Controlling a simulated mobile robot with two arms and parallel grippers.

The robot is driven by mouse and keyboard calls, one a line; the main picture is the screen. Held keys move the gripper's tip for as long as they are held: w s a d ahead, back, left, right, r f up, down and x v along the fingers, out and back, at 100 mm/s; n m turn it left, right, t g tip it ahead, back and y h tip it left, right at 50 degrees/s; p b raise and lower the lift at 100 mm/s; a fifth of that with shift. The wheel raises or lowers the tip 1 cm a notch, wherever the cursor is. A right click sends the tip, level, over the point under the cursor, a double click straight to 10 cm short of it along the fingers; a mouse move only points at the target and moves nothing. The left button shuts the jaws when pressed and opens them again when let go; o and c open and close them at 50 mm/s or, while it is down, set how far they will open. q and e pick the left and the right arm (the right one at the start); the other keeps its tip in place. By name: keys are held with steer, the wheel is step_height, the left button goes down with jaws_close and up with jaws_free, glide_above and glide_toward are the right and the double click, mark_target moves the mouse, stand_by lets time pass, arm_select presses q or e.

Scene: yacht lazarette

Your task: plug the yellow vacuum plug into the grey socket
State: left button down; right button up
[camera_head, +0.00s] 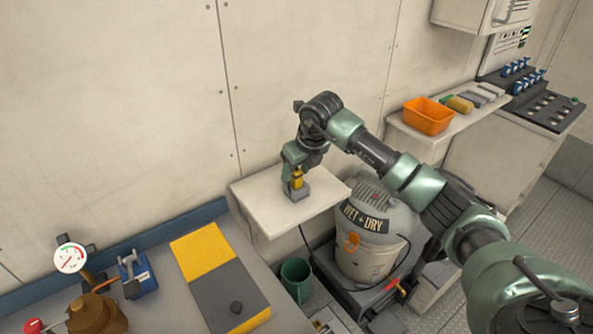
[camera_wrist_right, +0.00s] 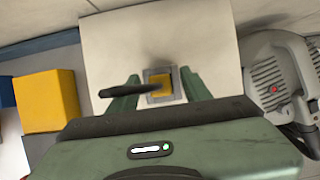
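The yellow vacuum plug (camera_head: 298,178) stands upright on the grey socket (camera_head: 295,193), which lies on a white shelf. In the right wrist view the plug (camera_wrist_right: 161,82) appears as a yellow square inside the grey frame of the socket (camera_wrist_right: 154,100), and it looks seated. A short dark cable piece (camera_wrist_right: 128,88) sticks out from the plug to the left. My right gripper (camera_head: 297,167) is directly above and around the plug. In the wrist view its fingers are spread, with a gap on both sides of the plug. My left gripper is not in view.
The white shelf (camera_head: 262,200) is otherwise clear. A wet-and-dry vacuum (camera_head: 357,245) stands below it on the right, near a green bucket (camera_head: 296,276). An orange bin (camera_head: 428,116) sits on another shelf.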

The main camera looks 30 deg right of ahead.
steer(key=b+v, duration=0.2)
steer(key=v, duration=0.5)
steer(key=shift+r, duration=0.35)
